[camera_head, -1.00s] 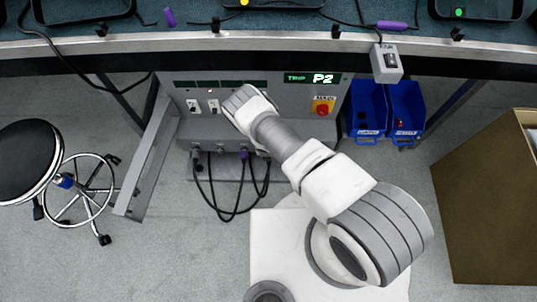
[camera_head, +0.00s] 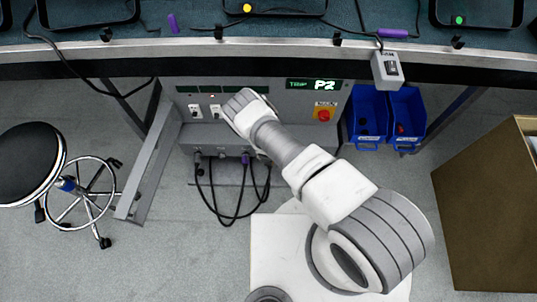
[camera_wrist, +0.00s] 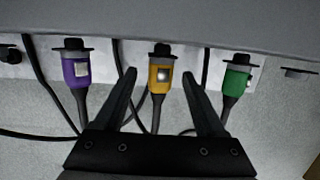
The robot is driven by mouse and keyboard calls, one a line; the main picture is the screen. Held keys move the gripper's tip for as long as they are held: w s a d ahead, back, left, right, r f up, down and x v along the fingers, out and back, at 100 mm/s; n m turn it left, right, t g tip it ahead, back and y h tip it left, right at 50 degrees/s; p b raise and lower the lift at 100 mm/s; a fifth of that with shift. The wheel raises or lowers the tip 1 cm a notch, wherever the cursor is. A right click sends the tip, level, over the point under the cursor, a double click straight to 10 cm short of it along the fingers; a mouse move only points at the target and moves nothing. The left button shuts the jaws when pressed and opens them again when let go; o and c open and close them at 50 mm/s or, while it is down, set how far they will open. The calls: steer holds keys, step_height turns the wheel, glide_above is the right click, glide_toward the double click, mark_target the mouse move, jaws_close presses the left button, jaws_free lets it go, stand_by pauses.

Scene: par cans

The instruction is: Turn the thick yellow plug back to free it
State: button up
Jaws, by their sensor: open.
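The thick yellow plug (camera_wrist: 159,80) hangs upright from a black socket under the grey panel, in the middle of the wrist view. It has a pale square patch on its face, and its cable drops below it. My gripper (camera_wrist: 160,78) is open, with one black finger on each side of the yellow plug and a gap to it on both sides. The fingertips appear level with the plug's body; I cannot tell how far in depth they are from it. In the head view my arm hides the yellow plug.
A purple plug (camera_wrist: 76,75) hangs to the left and a green plug (camera_wrist: 236,82) to the right, both near my fingers. Black cables hang behind. In the head view blue bins (camera_head: 368,118) stand right of the panel, a stool (camera_head: 30,163) left, a cardboard box (camera_head: 487,205) far right.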

steer(key=d+p+v, duration=0.1)
steer(key=p+v, duration=0.5)
steer(key=v, duration=1)
steer(key=shift+a+r, duration=0.3)
steer(key=shift+a, duration=0.25)
steer(key=shift+s, duration=0.1)
